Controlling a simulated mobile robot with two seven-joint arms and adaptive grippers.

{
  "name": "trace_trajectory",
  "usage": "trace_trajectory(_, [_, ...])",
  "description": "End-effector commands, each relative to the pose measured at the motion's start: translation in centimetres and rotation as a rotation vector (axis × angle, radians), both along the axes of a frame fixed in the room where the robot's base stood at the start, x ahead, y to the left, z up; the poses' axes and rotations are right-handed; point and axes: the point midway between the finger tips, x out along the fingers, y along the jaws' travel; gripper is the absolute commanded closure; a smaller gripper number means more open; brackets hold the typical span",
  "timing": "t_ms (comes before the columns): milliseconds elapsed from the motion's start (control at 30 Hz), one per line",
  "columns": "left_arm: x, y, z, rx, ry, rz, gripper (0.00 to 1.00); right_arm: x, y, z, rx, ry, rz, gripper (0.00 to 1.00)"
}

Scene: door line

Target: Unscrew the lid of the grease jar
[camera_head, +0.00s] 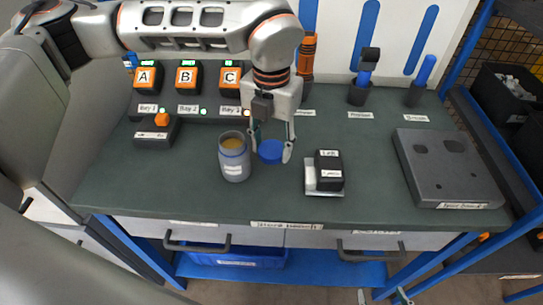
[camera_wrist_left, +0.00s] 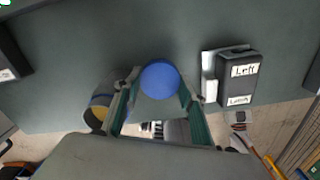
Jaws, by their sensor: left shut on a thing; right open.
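The grease jar (camera_head: 234,160) stands upright on the bench, grey-blue with a blue band and a pale label. Its mouth is open and shows yellow-brown grease. It also shows at the left of the left wrist view (camera_wrist_left: 99,108). The round blue lid (camera_head: 270,151) is off the jar, just to its right. My left gripper (camera_head: 271,150) points down and is shut on the lid; the lid sits between its fingertips in the left wrist view (camera_wrist_left: 160,80). I cannot tell whether the lid touches the bench. My right gripper (camera_head: 402,296) shows only partly at the bottom edge, open, below the bench front.
A black latch block on a light plate (camera_head: 324,174) stands right of the lid. A grey flat fixture (camera_head: 446,168) lies at the right. Bay units A, B, C (camera_head: 186,77) and an orange-button box (camera_head: 156,129) stand at the left. Holders with tools (camera_head: 360,90) line the back.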

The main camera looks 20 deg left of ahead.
Motion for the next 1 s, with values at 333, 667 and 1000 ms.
trace_trajectory(333, [-0.1,0.0,-4.1,0.0,0.003,0.0,0.85,0.1,0.0,-0.1,-0.001,-0.003,0.001,0.36])
trace_trajectory(667, [-0.1,0.0,-4.3,0.0,0.002,-0.001,0.85,0.1,-0.1,-0.2,-0.002,-0.003,0.001,0.36])
trace_trajectory(1000, [-0.1,0.0,-4.3,0.0,0.002,-0.001,0.43,0.1,-0.1,-0.2,-0.004,-0.003,0.001,0.36])
